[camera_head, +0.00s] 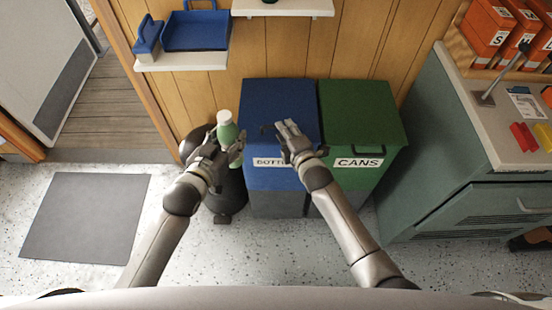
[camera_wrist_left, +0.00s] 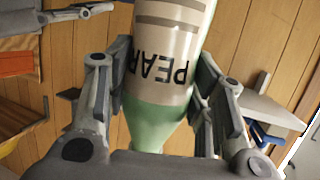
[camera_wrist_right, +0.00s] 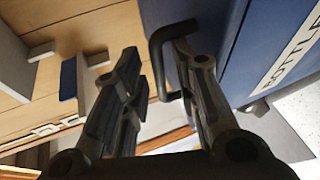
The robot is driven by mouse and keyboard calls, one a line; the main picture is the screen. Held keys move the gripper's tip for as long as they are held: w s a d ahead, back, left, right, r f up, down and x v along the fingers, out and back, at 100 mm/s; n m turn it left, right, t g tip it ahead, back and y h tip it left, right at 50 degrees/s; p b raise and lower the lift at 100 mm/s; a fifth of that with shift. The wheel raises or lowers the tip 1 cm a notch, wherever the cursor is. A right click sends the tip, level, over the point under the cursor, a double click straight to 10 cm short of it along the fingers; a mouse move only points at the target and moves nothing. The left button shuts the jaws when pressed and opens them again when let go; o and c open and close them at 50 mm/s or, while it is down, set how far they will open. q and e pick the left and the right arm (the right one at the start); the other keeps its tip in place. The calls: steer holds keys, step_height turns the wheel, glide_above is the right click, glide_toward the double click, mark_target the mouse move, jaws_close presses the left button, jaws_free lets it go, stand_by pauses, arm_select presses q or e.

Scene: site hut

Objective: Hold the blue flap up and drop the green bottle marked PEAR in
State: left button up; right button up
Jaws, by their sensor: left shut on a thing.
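The green bottle (camera_head: 226,130) has a pale cap, and its label reads PEAR in the left wrist view (camera_wrist_left: 165,70). My left gripper (camera_head: 227,145) is shut around it and holds it left of the blue bin (camera_head: 275,203). The blue flap (camera_head: 275,98) on top of that bin looks down, and its front label (camera_head: 268,162) is partly covered by my right arm. My right gripper (camera_head: 280,130) is over the flap. In the right wrist view its fingers are apart, with the black flap handle (camera_wrist_right: 157,62) between or just ahead of them; contact is unclear.
A green CANS bin (camera_head: 360,105) stands against the blue bin's right side. A dark rounded object (camera_head: 228,190) stands under my left gripper. A counter (camera_head: 455,130) is at the right, and a shelf (camera_head: 182,62) with blue items is on the wall above left.

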steer(key=shift+w+a+f, duration=0.1)
steer(key=shift+w, duration=1)
steer(key=shift+w, duration=0.1)
steer(key=shift+c, duration=0.4)
steer(key=c, duration=0.5)
steer(key=shift+f, duration=0.1)
jaws_close()
